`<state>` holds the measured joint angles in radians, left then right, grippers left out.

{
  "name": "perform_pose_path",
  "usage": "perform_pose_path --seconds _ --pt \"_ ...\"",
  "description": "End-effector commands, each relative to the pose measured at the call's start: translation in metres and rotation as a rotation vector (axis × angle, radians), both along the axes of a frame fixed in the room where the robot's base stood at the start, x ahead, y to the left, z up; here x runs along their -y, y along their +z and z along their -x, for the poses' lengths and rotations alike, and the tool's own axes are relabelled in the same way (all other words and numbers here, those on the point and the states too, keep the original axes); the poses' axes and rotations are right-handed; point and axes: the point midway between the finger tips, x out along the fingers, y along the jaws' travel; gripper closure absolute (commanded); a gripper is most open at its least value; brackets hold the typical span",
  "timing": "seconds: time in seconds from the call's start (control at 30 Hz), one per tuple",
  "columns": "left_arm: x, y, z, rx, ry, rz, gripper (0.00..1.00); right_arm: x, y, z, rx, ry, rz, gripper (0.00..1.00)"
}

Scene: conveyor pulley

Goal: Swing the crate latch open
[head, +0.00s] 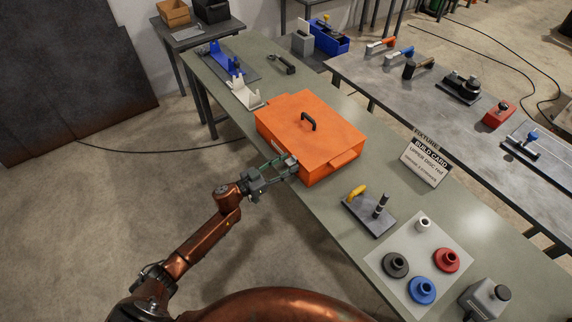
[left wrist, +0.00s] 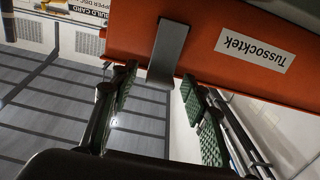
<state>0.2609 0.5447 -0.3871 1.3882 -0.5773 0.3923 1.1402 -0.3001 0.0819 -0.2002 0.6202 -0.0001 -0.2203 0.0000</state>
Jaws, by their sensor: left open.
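The orange crate (head: 318,128) sits shut on the green table, with a black handle on its lid. In the left wrist view its orange side wall (left wrist: 128,35) carries a "Tussocktek" label. The latch (left wrist: 168,52) is a grey metal strap hanging down over that wall. My left gripper (head: 279,168) is at the crate's near side. In the left wrist view its green-padded fingers (left wrist: 160,97) are spread, one on each side of the latch's lower end, with visible gaps. In the head view the gripper partly hides the latch. My right gripper is out of view.
A build card (head: 425,162) stands right of the crate. A block with a yellow-handled piece (head: 370,217) and a white mat (head: 388,238) with coloured pulleys lie nearer. A blue fixture (head: 228,62) stands behind.

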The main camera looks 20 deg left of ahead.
Motion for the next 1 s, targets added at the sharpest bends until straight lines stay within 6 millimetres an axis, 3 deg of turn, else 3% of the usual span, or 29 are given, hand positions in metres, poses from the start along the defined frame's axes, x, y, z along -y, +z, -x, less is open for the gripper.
perform_pose_path --seconds 0.17,0.73,1.0 --pt "-0.0001 -0.0001 0.0002 0.0 0.0 0.0 0.59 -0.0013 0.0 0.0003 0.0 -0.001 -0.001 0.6" --pt "-0.0006 -0.0002 0.0004 0.001 0.001 -0.001 0.99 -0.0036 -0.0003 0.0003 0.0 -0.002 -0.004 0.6" --pt "-0.0007 -0.0002 0.0005 0.001 0.001 -0.001 1.0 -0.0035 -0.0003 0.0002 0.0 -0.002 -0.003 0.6"
